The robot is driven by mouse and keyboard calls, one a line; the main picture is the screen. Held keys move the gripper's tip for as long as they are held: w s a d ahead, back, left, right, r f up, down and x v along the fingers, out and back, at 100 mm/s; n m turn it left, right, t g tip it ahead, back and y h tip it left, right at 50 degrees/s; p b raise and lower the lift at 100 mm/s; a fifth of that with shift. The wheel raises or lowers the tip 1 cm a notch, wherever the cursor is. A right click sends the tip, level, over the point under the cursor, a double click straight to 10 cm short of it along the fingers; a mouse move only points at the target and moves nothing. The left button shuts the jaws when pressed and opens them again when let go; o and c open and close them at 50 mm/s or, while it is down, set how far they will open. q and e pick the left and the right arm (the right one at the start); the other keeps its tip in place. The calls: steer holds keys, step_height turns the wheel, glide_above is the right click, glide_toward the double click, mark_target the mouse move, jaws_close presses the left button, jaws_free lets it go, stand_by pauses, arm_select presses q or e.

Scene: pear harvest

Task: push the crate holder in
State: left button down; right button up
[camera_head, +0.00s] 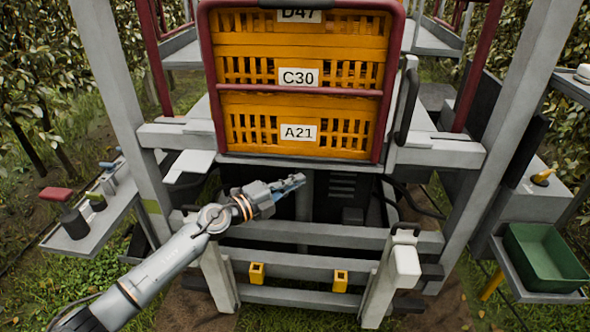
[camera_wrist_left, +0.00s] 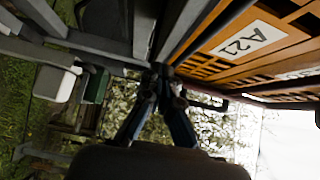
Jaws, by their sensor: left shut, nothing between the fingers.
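The crate holder (camera_head: 214,100) is a dark red tubular frame around a stack of orange slatted crates. The lowest crate (camera_head: 345,140) is labelled A21, with C30 and D47 crates above it. My left gripper (camera_head: 298,180) is shut and empty, just below the lowest crate and the holder's bottom edge in the head view. In the left wrist view its fingers (camera_wrist_left: 163,75) are close together, and the A21 crate (camera_wrist_left: 285,50) is tilted at upper right. I cannot tell whether the fingers touch the holder. My right gripper is not in view.
Grey posts and beams surround the crates. A low grey frame (camera_head: 310,268) with two yellow brackets crosses the front. A green bin (camera_head: 545,255) sits on a shelf at right. A side shelf (camera_head: 95,220) holds small items at left. Trees stand behind.

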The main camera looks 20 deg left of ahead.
arm_select(q)
steer(key=w, duration=0.1)
steer(key=w+a, duration=0.1)
steer(key=w, duration=0.1)
steer(key=shift+a, duration=0.15)
